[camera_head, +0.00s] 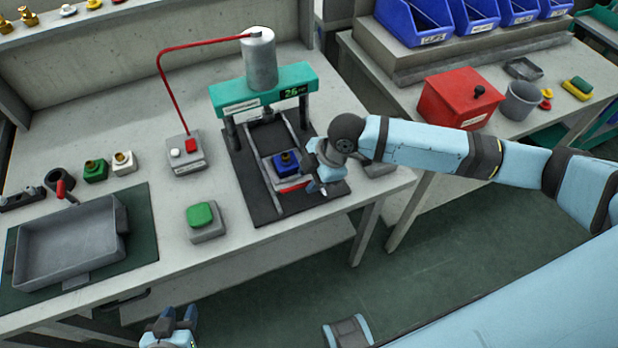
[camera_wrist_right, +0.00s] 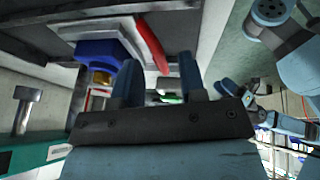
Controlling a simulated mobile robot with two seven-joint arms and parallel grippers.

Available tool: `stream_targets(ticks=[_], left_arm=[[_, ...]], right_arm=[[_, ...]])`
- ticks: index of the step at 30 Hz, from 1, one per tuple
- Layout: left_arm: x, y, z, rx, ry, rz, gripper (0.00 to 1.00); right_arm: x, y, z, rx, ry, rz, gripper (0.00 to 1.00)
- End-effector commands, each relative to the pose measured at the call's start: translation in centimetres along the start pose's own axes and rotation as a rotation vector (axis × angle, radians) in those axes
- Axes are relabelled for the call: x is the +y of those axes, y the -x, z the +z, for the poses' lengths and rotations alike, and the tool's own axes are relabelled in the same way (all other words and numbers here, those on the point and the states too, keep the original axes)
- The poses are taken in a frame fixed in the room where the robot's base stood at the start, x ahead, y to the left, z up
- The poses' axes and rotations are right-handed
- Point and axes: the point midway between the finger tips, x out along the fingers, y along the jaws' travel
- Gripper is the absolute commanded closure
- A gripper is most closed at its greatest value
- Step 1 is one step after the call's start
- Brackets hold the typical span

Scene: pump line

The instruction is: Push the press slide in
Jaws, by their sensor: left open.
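The press (camera_head: 262,90) has a teal crossbeam and a grey cylinder. Its slide (camera_head: 271,186) lies between the rails, toward the front of the black base plate. On the slide sits a blue block (camera_head: 286,163) with a brass fitting; a red bar (camera_head: 294,186) runs along its front edge. My right gripper (camera_head: 318,184) is just right of the slide's front end. In the right wrist view its fingers (camera_wrist_right: 160,78) are apart, with the red bar (camera_wrist_right: 152,45) close to their tips; contact is unclear. My left gripper (camera_head: 178,318) is open and empty, below the table's front edge.
A green button box (camera_head: 203,220) and a grey box with a red switch (camera_head: 186,153) stand left of the press. A grey tray (camera_head: 72,246) lies on a green mat at the left. A red box (camera_head: 459,98) stands on the other table.

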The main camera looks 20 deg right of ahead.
Motion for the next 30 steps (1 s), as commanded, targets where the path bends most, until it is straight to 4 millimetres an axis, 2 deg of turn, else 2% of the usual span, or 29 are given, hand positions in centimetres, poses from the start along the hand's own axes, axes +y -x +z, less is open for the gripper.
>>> stream_targets(ticks=[4, 13, 18, 25, 28, 30], left_arm=[[0.0, 0.0, 0.0, 0.000, 0.002, 0.000, 0.57], [0.1, 0.0, -0.1, 0.001, 0.003, 0.001, 0.57], [0.1, 0.0, -0.1, 0.001, 0.003, 0.001, 0.57], [0.1, 0.0, -0.1, 0.001, 0.002, 0.001, 0.57], [0.1, 0.1, -0.4, 0.002, 0.001, 0.001, 0.57], [0.1, 0.2, -0.5, 0.004, 0.000, 0.001, 0.57]], right_arm=[[0.0, -1.0, 0.0, 0.000, 0.000, 0.000, 0.62], [0.0, -1.2, 0.0, 0.000, 0.000, 0.001, 0.62], [0.0, -1.2, 0.0, 0.000, 0.000, 0.000, 1.00], [0.5, -1.2, 0.0, 0.000, 0.000, 0.001, 1.00], [2.2, -1.5, 0.0, 0.000, -0.003, 0.001, 1.00], [4.1, -1.8, 0.1, -0.001, -0.003, 0.003, 1.00]])
